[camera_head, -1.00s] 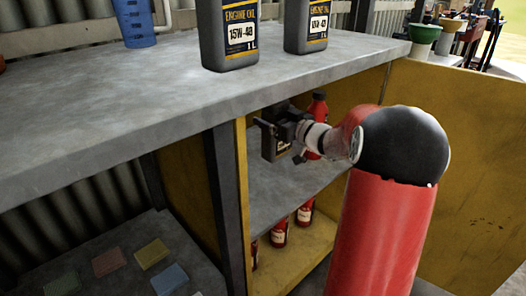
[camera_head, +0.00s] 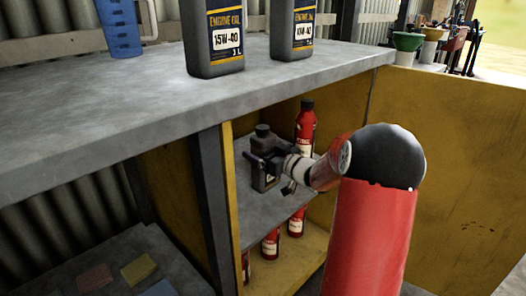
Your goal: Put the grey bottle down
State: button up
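The grey bottle (camera_head: 267,180) is dark, with a dark cap, and is upright inside the yellow cabinet. Its base is at the middle shelf (camera_head: 262,208); I cannot tell for sure whether it touches. My gripper (camera_head: 262,160) reaches in from the right and is around the bottle's upper body, seemingly shut on it. The gripper and wrist hide part of the bottle's right side.
A red bottle (camera_head: 304,122) stands behind my wrist on the same shelf. Several red bottles (camera_head: 271,243) stand below. The worktop (camera_head: 150,95) overhangs the shelf and bears two engine oil jugs (camera_head: 213,42). The yellow door (camera_head: 450,170) is at right.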

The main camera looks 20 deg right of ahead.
jog(key=o, duration=1.6)
jog(key=shift+f, duration=0.1)
jog(key=shift+c, duration=0.2)
jog(key=v, duration=1.2)
jog(key=shift+p, duration=0.45)
